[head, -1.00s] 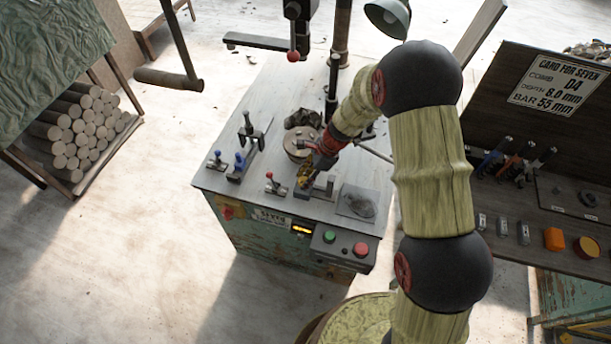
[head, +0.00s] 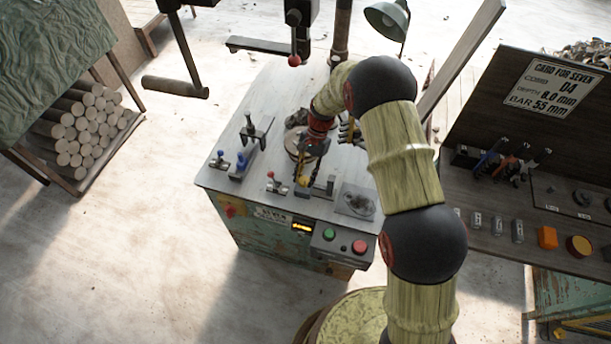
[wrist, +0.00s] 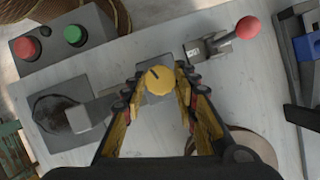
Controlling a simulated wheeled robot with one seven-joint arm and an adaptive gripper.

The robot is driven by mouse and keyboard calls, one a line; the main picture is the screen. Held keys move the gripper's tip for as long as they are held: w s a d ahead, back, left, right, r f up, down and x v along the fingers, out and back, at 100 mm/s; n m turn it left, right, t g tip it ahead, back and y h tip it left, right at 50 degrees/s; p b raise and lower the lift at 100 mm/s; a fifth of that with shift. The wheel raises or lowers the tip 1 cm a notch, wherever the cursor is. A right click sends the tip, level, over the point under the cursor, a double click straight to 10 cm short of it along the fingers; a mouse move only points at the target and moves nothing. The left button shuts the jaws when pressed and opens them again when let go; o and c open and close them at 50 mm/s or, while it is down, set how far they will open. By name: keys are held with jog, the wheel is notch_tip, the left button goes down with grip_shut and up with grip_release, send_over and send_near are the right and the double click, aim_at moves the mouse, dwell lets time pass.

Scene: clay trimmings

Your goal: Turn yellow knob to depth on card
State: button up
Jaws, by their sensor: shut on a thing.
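The yellow knob (wrist: 160,80) has a dark pointer line and sits on a small grey block on the machine's table. In the wrist view my gripper (wrist: 158,76) is shut on it, one finger at each side. In the head view my gripper (head: 304,176) points down at the table's front part, with the knob (head: 303,181) at its tips. The card (head: 553,88) on the dark board at right reads "CARD FOR SEVEN", comb D4, depth 8.0 mm, bar 55 mm. An amber display (head: 301,227) on the machine's front is too small to read.
A red-tipped lever clamp (wrist: 238,34) stands close beside the knob. The green button (head: 329,234) and red button (head: 360,246) are on a front box. A blue-handled clamp (head: 240,163) stands left. A dark pad (head: 357,201) lies right of the gripper.

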jog(key=n+h, duration=0.1)
jog(key=n, duration=0.3)
jog(key=shift+w+a+n+h, duration=0.1)
jog(key=shift+a+n+h, duration=0.05)
jog(key=shift+n+h, duration=0.2)
jog(key=shift+n+g+h, duration=0.3)
jog(key=shift+n+h, duration=0.45)
jog(key=shift+n, duration=1)
jog(key=o, duration=1.2)
jog(key=shift+c, duration=0.2)
